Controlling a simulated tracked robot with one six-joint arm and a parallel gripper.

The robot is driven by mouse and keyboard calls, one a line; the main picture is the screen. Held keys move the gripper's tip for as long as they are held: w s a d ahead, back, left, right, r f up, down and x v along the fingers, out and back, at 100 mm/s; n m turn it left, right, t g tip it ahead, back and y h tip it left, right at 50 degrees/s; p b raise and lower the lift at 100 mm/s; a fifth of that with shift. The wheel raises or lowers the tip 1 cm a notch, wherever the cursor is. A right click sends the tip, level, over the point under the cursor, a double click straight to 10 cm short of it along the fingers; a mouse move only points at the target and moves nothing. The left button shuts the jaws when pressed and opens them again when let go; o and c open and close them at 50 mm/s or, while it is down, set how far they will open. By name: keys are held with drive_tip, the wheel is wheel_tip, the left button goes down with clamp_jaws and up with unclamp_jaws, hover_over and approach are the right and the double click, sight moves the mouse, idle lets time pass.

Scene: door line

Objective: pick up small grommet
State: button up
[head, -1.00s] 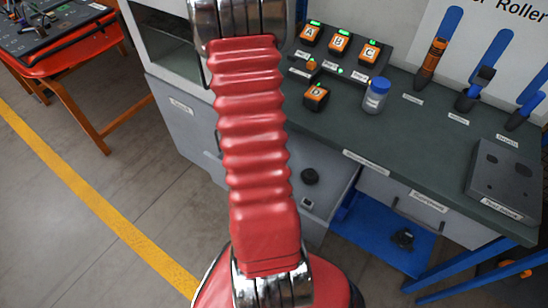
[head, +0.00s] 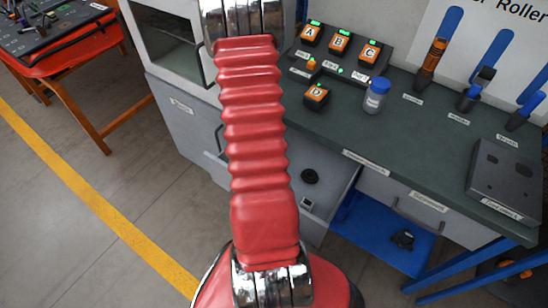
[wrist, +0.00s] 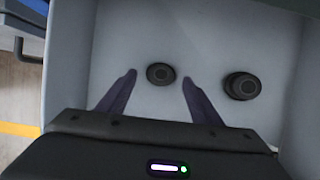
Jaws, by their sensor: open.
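The small grommet (wrist: 160,73) is a dark ring lying flat on the pale floor of an open drawer (wrist: 212,40) in the wrist view. A larger, thicker dark grommet (wrist: 242,86) lies to its right, apart from it. My gripper (wrist: 159,77) is open, with its two fingertips on either side of the small grommet in the picture. I cannot tell how far above the drawer floor they are. In the head view one dark round piece (head: 310,176) shows in the drawer; my gripper is out of that view.
The drawer walls stand close around. A blue-capped jar (head: 376,96), lettered black blocks (head: 340,42) and a dark box (head: 506,180) stand on the bench (head: 420,135). An orange-framed table (head: 70,60) is at the far left.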

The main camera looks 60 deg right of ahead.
drive_tip(key=shift+d+f, duration=0.2)
drive_tip(key=shift+f, duration=0.35)
drive_tip(key=shift+c, duration=0.2)
drive_tip(key=c, duration=1)
